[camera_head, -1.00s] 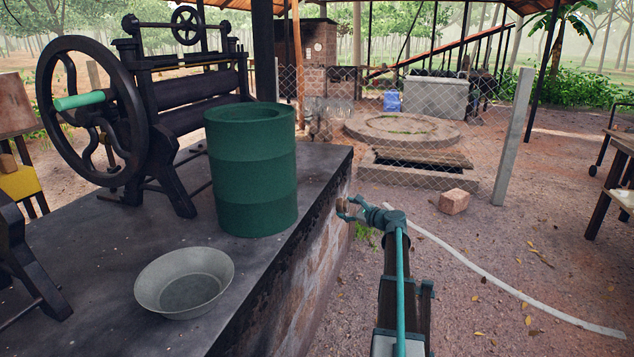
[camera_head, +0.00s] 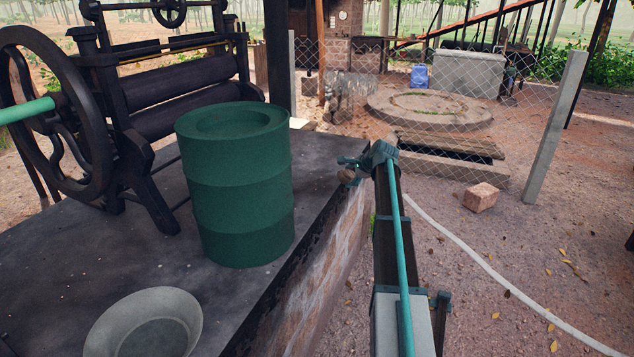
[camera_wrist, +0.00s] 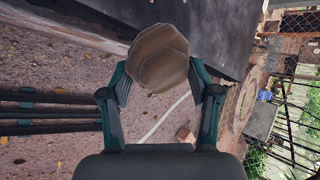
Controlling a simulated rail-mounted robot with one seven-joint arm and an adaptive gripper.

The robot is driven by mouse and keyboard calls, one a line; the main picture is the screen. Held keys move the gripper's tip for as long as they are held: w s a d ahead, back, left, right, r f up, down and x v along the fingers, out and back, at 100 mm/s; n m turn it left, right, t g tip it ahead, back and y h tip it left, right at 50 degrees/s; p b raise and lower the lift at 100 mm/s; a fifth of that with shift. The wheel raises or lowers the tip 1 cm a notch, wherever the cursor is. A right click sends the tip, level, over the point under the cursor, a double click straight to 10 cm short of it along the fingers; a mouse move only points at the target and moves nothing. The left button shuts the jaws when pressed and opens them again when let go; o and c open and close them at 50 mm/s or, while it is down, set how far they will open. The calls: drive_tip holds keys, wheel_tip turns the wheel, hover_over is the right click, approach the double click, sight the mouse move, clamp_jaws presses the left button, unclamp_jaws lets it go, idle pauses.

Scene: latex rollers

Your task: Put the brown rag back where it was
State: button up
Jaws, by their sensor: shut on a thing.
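The brown rag (camera_wrist: 158,58) is a crumpled tan-brown bundle between the two fingers of my gripper (camera_wrist: 160,85) in the wrist view. My gripper is shut on it. In the head view, my gripper (camera_head: 350,170) is at the right edge of the dark table (camera_head: 325,150), to the right of the green barrel. The rag (camera_head: 346,175) shows there as a small brown patch, partly hidden by the fingers. I cannot tell whether the rag is over the tabletop or just beyond its edge.
A green barrel (camera_head: 238,190) stands on the table, with a metal bowl (camera_head: 145,325) in front of it. The black roller machine (camera_head: 185,95) stands behind, left. A brick (camera_head: 481,197) and a pale hose (camera_head: 470,255) lie on the ground at right. The tabletop right of the barrel is clear.

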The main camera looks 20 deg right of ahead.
drive_tip(key=w+a+r+n+g+p, duration=0.1)
drive_tip(key=w+a+r+n+p, duration=0.1)
drive_tip(key=w+a+n+p, duration=0.1)
drive_tip(key=w+a+r+n+g+h+p, duration=0.1)
drive_tip(key=w+a+r+n+p, duration=0.2)
drive_tip(key=a, duration=0.7)
drive_tip(key=n+p, duration=0.2)
drive_tip(key=n, duration=0.2)
drive_tip(key=shift+w+a+g, duration=0.25)
drive_tip(key=shift+w+g, duration=0.05)
drive_tip(key=shift+w, duration=0.1)
wheel_tip(320, 180, down, 10)
drive_tip(key=shift+d+r+p, duration=0.1)
drive_tip(key=shift+p, duration=1.15)
drive_tip(key=o, duration=1.2)
drive_tip(key=b+v, duration=0.2)
drive_tip(key=v, duration=1)
